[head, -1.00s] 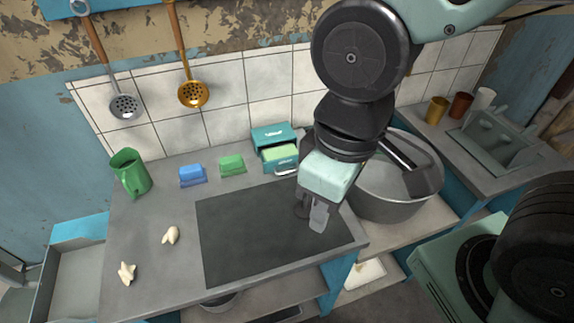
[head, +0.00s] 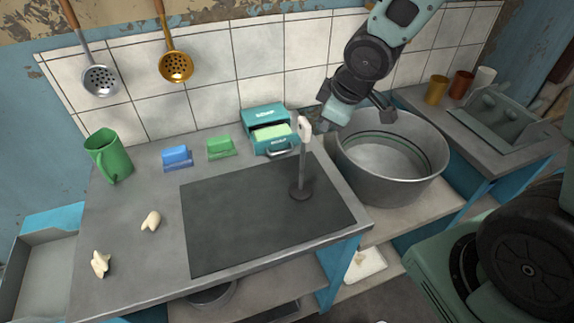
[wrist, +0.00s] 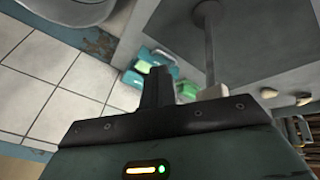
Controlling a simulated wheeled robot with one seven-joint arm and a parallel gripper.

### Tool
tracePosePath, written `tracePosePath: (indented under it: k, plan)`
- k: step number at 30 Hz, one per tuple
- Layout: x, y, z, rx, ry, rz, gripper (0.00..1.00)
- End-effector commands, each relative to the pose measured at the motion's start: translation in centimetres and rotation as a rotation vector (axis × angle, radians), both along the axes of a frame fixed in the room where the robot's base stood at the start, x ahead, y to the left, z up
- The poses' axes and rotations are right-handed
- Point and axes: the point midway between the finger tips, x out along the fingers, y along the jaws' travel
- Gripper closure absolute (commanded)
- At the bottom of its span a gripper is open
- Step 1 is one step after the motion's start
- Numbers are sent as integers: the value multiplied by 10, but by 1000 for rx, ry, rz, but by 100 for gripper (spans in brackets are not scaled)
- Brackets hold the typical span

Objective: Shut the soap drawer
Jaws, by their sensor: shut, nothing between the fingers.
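The teal soap box (head: 265,115) stands at the back of the counter against the tiles. Its soap drawer (head: 275,147) is pulled out toward the front, with a pale green soap bar (head: 270,131) showing inside. In the wrist view the box (wrist: 132,79) and drawer (wrist: 158,54) show beyond my fingers, with green soap between. My gripper (head: 322,119) is shut and empty. It is raised to the right of the drawer, near the pot's left rim, apart from the drawer. Its dark fingers (wrist: 154,88) are together in the wrist view.
An upright tool with a white top (head: 303,165) stands on the dark counter panel, in front and right of the drawer. A large grey pot (head: 390,185) stands at right. Blue (head: 177,158) and green (head: 221,148) blocks sit left of the box.

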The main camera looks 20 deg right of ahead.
Motion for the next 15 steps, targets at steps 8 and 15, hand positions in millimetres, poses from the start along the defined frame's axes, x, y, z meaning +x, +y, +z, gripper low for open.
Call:
tracePosePath:
  k: [8,15]
  plan:
    - [45,12,-58,-5,-133,473,100]
    - [49,21,-74,18,-166,623,100]
